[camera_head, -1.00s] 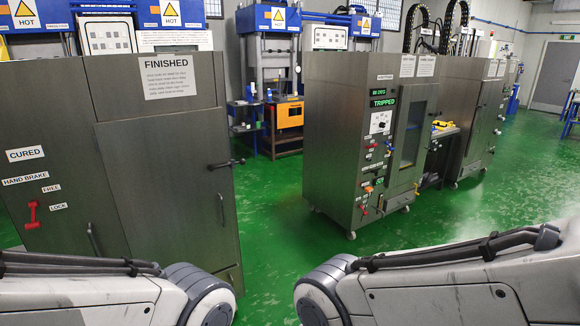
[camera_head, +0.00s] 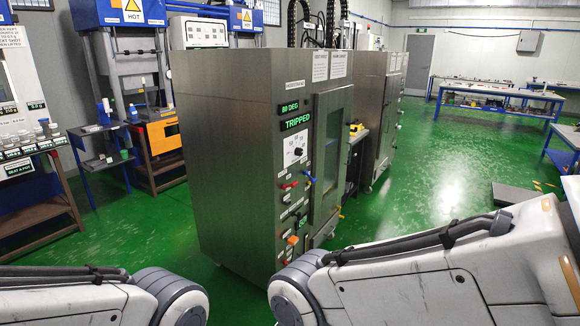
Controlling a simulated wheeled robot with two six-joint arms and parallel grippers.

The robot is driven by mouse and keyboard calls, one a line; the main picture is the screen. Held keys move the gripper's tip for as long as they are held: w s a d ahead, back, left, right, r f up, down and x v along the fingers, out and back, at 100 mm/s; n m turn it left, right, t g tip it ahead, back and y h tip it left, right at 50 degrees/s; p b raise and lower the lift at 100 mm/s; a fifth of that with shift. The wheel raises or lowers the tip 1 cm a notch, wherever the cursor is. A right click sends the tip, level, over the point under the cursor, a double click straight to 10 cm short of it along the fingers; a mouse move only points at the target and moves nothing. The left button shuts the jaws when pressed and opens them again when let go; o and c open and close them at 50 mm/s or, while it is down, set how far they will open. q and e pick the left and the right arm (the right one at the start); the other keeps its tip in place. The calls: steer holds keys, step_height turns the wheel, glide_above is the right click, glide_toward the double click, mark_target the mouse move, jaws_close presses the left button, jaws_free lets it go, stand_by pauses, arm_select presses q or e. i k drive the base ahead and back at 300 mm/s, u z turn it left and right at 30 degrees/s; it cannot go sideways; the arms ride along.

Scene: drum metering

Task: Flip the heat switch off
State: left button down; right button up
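A tall steel oven cabinet (camera_head: 236,150) stands in the middle of the view. Its narrow control face has a green display (camera_head: 296,121) reading "80 DEG" and "TRIPPED". The labels are too small to read, so I cannot tell which control is the heat switch. My arms show at the bottom left and bottom right; neither gripper is in view.
A second steel cabinet (camera_head: 381,110) stands behind the first. A blue-framed bench (camera_head: 495,104) is at the back right. A shelf unit with bottles (camera_head: 30,150) and an orange box (camera_head: 163,136) are at left. Green floor (camera_head: 425,180) is open to the right.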

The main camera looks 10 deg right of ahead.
mark_target(292, 185)
steer(key=z, duration=0.4)
steer(key=i, duration=1.8)
steer(key=z, duration=0.4)
